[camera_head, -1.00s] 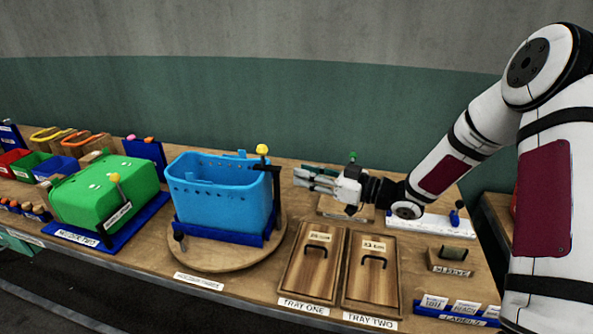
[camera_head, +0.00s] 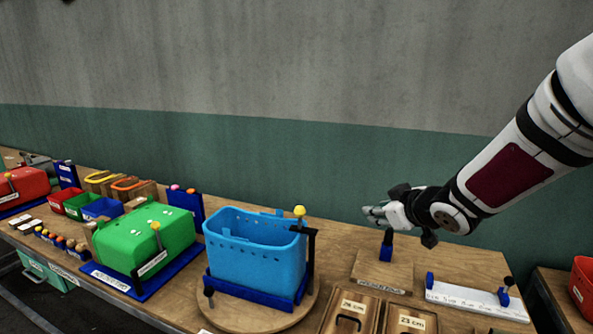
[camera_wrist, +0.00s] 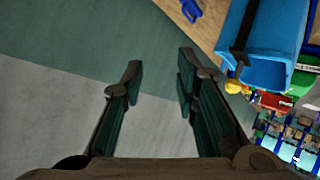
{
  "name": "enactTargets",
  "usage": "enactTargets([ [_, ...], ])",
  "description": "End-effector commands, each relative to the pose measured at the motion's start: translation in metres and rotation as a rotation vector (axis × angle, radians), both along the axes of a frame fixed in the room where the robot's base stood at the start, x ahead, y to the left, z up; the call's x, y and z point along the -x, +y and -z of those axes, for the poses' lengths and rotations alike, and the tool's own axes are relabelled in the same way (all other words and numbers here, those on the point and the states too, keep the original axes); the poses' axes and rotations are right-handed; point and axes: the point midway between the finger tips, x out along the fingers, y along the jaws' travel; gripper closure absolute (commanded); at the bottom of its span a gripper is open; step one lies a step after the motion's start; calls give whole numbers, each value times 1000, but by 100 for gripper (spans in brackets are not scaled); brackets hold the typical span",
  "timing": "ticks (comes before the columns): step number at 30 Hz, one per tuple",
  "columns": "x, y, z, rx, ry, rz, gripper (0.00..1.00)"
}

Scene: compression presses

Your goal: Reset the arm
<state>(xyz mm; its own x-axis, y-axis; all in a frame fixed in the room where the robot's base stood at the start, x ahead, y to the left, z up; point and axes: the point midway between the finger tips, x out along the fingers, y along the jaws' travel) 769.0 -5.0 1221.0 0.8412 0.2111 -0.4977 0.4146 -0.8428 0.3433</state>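My gripper (camera_head: 376,214) is in the air above the right part of the workbench, behind and to the right of the blue bin (camera_head: 262,258). In the wrist view the two dark fingers (camera_wrist: 158,85) stand well apart with only wall and floor-like surfaces between them. The gripper is open and holds nothing. My arm comes in from the right edge of the head view.
The blue bin stands on a round wooden turntable (camera_head: 262,318). A green bin (camera_head: 145,238) is on a blue base to its left. Two lidded wooden trays, one (camera_head: 350,312) beside the other, lie at front right. A white ruler-like fixture (camera_head: 475,298) is at right.

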Motion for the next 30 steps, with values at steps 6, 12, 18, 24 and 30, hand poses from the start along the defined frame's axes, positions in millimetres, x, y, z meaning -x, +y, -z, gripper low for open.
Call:
enactTargets([
  [6, 64, -31, -48, 81, 84, 256, 72],
  [12, 147, -42, -70, 48, 205, 444, 72],
  [18, 241, -30, -70, -64, 366, 547, 72],
  [24, 314, -7, -60, -174, 517, 549, 72],
  [30, 342, 5, -55, -219, 584, 534, 72],
])
